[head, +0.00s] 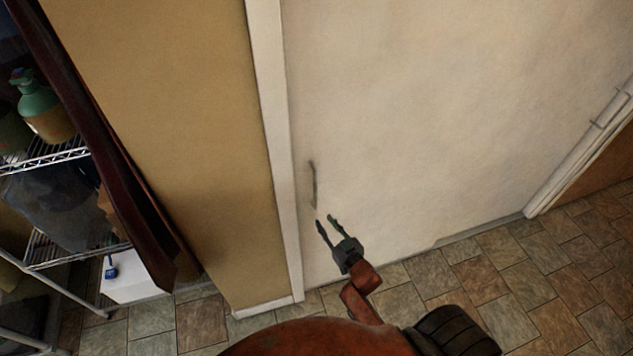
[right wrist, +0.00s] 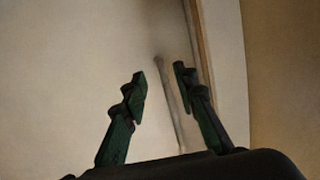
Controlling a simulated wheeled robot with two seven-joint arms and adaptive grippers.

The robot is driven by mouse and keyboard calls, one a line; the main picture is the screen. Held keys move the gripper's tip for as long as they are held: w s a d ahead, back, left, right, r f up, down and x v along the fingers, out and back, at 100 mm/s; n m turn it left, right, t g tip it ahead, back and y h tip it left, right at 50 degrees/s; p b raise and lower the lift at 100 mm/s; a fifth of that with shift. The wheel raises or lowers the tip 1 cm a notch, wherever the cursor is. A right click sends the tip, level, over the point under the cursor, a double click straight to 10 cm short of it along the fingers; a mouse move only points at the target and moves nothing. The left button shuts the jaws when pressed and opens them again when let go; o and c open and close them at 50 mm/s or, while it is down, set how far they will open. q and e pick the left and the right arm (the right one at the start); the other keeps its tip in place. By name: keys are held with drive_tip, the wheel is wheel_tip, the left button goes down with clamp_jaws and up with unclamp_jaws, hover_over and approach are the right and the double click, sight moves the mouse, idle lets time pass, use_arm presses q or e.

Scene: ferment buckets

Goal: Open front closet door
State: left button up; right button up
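The closet door (head: 430,110) is a large cream panel in the head view and looks shut. Its handle (head: 314,185) is a thin upright bar near the door's left edge. My right gripper (head: 328,221) is open in front of the door, near the lower end of the handle. In the right wrist view, the handle (right wrist: 170,100) shows between the two spread fingers of my right gripper (right wrist: 160,80), toward the right finger. I cannot tell whether a finger touches it. My left gripper is not in view.
A white door frame (head: 272,120) runs along the door's left side, next to a tan wall (head: 175,110). A wire shelf (head: 45,160) with a green-topped bottle (head: 42,105) stands at the far left. The tiled floor (head: 500,310) is clear at the lower right.

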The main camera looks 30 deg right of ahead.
drive_tip(key=t+p, duration=0.1)
drive_tip(key=t, duration=0.1)
approach(315, 190)
drive_tip(key=w, duration=0.8)
drive_tip(key=w+f+p, duration=0.1)
drive_tip(key=w, duration=0.1)
drive_tip(key=shift+w+d, duration=0.35)
drive_tip(key=shift+d, duration=0.05)
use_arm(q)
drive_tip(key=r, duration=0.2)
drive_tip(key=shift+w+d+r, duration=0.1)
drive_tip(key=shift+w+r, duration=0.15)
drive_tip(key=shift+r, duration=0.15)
use_arm(e)
clamp_jaws()
